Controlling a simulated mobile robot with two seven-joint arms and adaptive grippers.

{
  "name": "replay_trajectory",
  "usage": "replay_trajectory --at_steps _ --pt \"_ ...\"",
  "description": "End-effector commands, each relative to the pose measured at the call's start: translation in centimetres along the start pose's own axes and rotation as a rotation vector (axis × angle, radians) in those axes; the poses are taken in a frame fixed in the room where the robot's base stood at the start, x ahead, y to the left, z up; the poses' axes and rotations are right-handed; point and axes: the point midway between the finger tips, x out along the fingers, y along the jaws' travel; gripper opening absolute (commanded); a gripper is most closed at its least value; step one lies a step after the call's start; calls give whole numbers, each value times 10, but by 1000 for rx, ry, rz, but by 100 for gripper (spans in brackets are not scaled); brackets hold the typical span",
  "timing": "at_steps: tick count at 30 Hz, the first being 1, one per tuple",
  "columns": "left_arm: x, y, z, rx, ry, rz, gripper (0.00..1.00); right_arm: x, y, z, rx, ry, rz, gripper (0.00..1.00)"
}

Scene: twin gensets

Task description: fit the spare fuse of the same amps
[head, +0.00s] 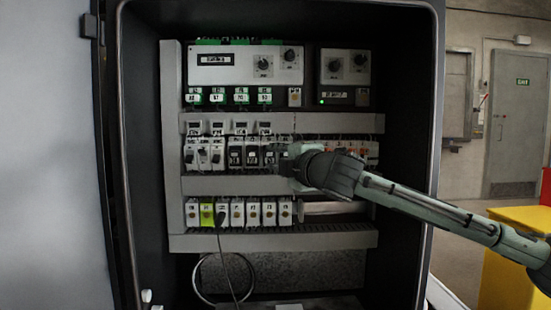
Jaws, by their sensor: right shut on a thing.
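The open cabinet (434,150) holds rows of electrical parts. A row of white fuse holders (237,213) with brass-coloured centres runs along the lower rail, and one part among them is yellow-green (207,214). My right gripper (290,165) reaches in from the right to the middle row, just right of the black breakers (252,155). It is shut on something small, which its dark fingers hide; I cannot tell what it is. No loose spare fuse can be made out, and the amp markings are too small to read. My left gripper is out of view.
Grey ducts (240,186) run between the rows. A thin dark cable (230,262) hangs from the lower row. Control modules (245,65) sit above, one with a green light. A yellow box (505,265) stands at the right; a grey door (516,125) is behind.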

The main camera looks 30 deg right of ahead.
Motion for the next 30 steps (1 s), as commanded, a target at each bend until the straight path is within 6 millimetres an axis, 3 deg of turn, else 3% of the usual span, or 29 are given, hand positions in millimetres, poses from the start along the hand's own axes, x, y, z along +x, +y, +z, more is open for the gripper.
replay_trajectory --at_steps 15,16,21,30 --pt "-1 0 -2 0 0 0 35 3 1 1 0 0 0 0" --pt "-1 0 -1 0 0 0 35 2 0 1 0 1 1 28" --pt "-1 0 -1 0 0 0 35 2 0 1 0 0 0 49" --pt "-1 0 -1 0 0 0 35 1 0 1 0 0 0 49"
